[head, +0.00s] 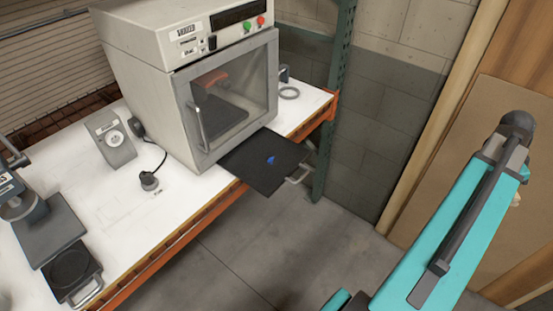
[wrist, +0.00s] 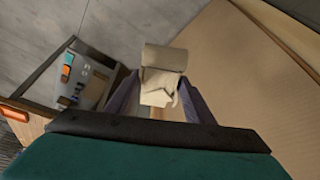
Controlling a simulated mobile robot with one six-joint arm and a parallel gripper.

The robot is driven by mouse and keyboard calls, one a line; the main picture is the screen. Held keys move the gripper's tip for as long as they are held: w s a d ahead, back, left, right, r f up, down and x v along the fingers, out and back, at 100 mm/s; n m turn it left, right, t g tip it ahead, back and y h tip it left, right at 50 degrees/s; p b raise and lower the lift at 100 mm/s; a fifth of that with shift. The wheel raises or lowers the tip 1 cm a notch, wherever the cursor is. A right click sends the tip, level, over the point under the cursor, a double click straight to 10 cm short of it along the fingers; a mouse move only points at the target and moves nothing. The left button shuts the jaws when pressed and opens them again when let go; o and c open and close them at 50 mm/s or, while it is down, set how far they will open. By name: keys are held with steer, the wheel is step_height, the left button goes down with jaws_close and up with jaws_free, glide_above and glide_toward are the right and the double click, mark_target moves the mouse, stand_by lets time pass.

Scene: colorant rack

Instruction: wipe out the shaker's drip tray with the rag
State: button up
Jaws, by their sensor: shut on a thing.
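The shaker (head: 190,75) is a beige cabinet with a clear door, standing on the white bench. Its black drip tray (head: 255,178) sticks out at the front, over the bench edge, with a small blue spot (head: 270,160) on it. In the wrist view my gripper (wrist: 158,92) is shut on the cream rag (wrist: 163,60), which is folded and bunched between the fingers. In the head view my arm is at the right, well apart from the tray. A small cream bit of the rag (head: 516,200) shows behind the arm; the fingers are hidden there.
The white bench (head: 125,190) has an orange front edge. A grey device (head: 110,138), a small black knob-like piece (head: 149,181) and a scale-like stand (head: 50,230) are on it. A green upright (head: 340,80) stands behind the tray's right side. The floor (head: 290,240) before the bench is clear.

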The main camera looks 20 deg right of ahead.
steer(key=shift+w, duration=0.15)
steer(key=w+a+n+t+b, duration=0.2)
steer(key=w+a+n, duration=0.3)
steer(key=w+a, duration=0.75)
steer(key=w+a+n+t+b, duration=0.2)
steer(key=w+a+n, duration=0.4)
steer(key=w+a, duration=0.7)
steer(key=w+a+n+y+b, duration=0.1)
steer(key=w+a+n, duration=0.3)
steer(key=a, duration=0.7)
steer(key=w+a+r+n+t+y+b, duration=0.1)
steer(key=w+a+n, duration=0.2)
steer(key=a, duration=0.9)
steer(key=w+a+r+n+t+y+b, duration=0.1)
steer(key=w+a+n, duration=0.3)
steer(key=w+a, duration=0.4)
steer(key=a+y, duration=0.1)
steer(key=a, duration=0.2)
steer(key=shift+w+a+n+b, duration=0.2)
steer(key=shift+w+n+b, duration=0.1)
steer(key=shift+b, duration=0.1)
steer(key=shift+s, duration=0.1)
